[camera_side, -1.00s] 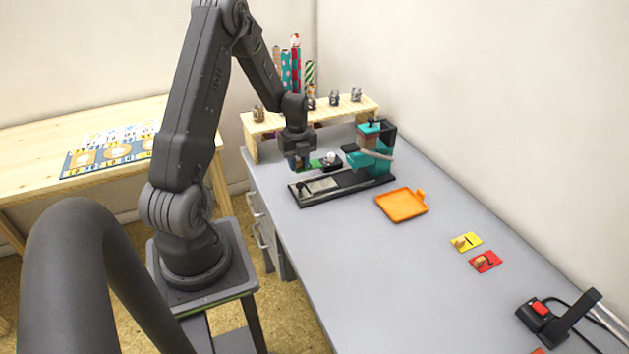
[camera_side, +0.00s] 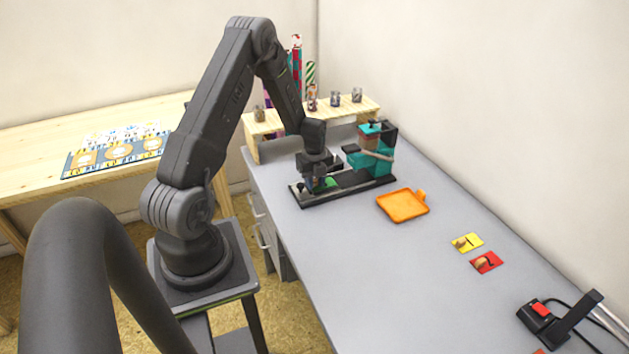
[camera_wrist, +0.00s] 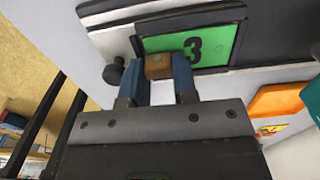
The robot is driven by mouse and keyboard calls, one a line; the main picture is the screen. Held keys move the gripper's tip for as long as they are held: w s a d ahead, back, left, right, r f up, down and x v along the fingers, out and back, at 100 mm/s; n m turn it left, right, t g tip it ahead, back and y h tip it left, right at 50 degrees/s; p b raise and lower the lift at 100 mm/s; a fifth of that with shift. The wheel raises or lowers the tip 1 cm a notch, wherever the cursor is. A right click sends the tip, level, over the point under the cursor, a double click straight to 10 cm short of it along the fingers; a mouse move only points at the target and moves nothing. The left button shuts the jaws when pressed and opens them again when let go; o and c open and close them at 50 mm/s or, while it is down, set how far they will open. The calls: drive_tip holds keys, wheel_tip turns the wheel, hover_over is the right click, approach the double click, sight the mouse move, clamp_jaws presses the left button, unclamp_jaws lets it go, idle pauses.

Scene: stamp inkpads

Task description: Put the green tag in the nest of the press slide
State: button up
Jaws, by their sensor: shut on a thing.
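The green tag (camera_wrist: 222,42), marked 3, has a brown wooden grip block (camera_wrist: 158,67). My gripper (camera_wrist: 160,74) is shut on that block, one blue fingertip on each side. In the wrist view the tag lies within the dark frame of the press slide (camera_wrist: 243,17). I cannot tell whether it is fully seated or slightly above the nest. In the side view my gripper (camera_side: 312,184) is over the near-left end of the black slide (camera_side: 346,185), with the tag's green (camera_side: 327,183) beside it. The teal press (camera_side: 366,161) stands at the slide's far end.
An orange tray (camera_side: 402,206) lies right of the press. Yellow (camera_side: 474,239) and red (camera_side: 492,258) tags lie further along the grey desk. A wooden shelf (camera_side: 272,124) with jars stands behind the press. A black knob (camera_wrist: 114,72) is beside my left finger.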

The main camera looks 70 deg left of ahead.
drive_tip(key=o, duration=0.5)
drive_tip(key=shift+f, duration=0.1)
drive_tip(key=shift+c, duration=0.2)
drive_tip(key=w+d+r+n+t, duration=0.1)
drive_tip(key=d+r+n, duration=0.15)
drive_tip(key=r, duration=0.75)
drive_tip(key=d+r+n, duration=0.1)
drive_tip(key=d+r, duration=0.3)
drive_tip(key=r, duration=0.6)
drive_tip(key=s+d+r+n+t+y, duration=0.1)
drive_tip(key=s+d+r+n, duration=0.1)
drive_tip(key=d+r, duration=0.3)
drive_tip(key=s+d+r+n+t, duration=0.1)
drive_tip(key=d+r+n, duration=0.2)
drive_tip(key=d, duration=0.4)
drive_tip(key=s+d+r+n+t+h, duration=0.1)
drive_tip(key=s+d+r+n, duration=0.3)
drive_tip(key=s+d+n, duration=0.5)
drive_tip(key=s+d+t, duration=0.1)
drive_tip(key=s+d, duration=0.2)
drive_tip(key=shift+s+t, duration=0.3)
